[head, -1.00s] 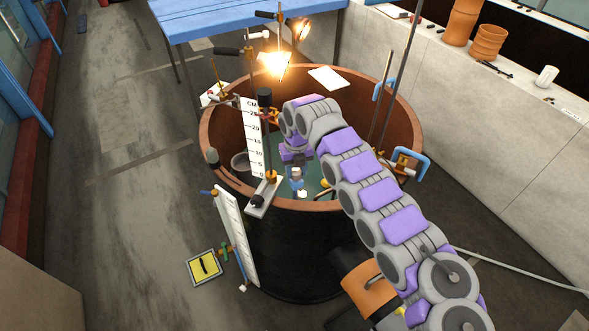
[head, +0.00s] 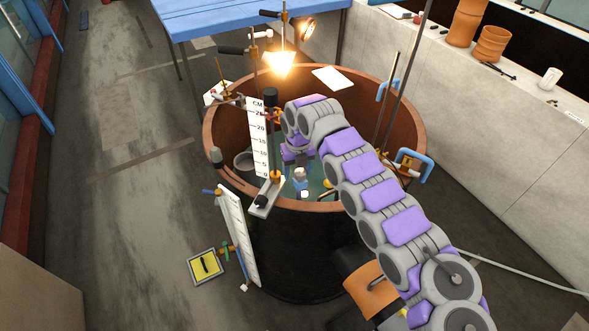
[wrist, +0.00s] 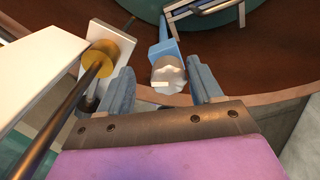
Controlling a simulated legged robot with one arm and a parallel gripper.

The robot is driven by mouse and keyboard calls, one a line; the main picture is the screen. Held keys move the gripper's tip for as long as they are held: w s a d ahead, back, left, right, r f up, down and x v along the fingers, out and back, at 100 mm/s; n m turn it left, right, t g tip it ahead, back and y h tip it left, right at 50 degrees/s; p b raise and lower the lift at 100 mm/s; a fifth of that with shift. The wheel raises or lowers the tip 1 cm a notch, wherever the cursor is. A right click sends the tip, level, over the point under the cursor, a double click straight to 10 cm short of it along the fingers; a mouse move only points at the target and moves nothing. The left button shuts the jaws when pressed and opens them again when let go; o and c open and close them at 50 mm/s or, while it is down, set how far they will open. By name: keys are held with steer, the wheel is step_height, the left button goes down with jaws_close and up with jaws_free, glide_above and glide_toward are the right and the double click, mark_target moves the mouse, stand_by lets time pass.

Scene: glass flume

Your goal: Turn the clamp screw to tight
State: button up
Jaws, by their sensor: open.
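The clamp screw's knob (wrist: 167,75) is pale grey and lobed, with a small white mark on its near side. It sits on the end of a blue clamp body (wrist: 165,48) at the tank rim. My gripper (wrist: 160,66) is open, with one blue-grey finger on each side of the knob. Gaps show between the knob and both fingers, and nothing is held. In the head view, my arm reaches over the round tank (head: 415,120), and its end hides most of the clamp area.
A white scale board (head: 258,135) and a dark rod with a brass collar (wrist: 98,58) stand close left of my gripper. A lit lamp (head: 280,62) hangs behind. A blue-handled clamp (head: 412,158) is on the right rim. A yellow-topped square plate (head: 206,266) lies on the floor.

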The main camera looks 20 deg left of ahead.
mark_target(297, 171)
steer(key=shift+w+d+r, duration=0.1)
steer(key=shift+d, duration=0.2)
steer(key=shift+d+r, duration=0.1)
steer(key=shift+r, duration=0.25)
step_height(297, 171, up, 17)
steer(key=a+p, duration=0.1)
steer(key=p, duration=0.5)
steer(key=shift+f, duration=0.2)
steer(key=shift+m, duration=0.3)
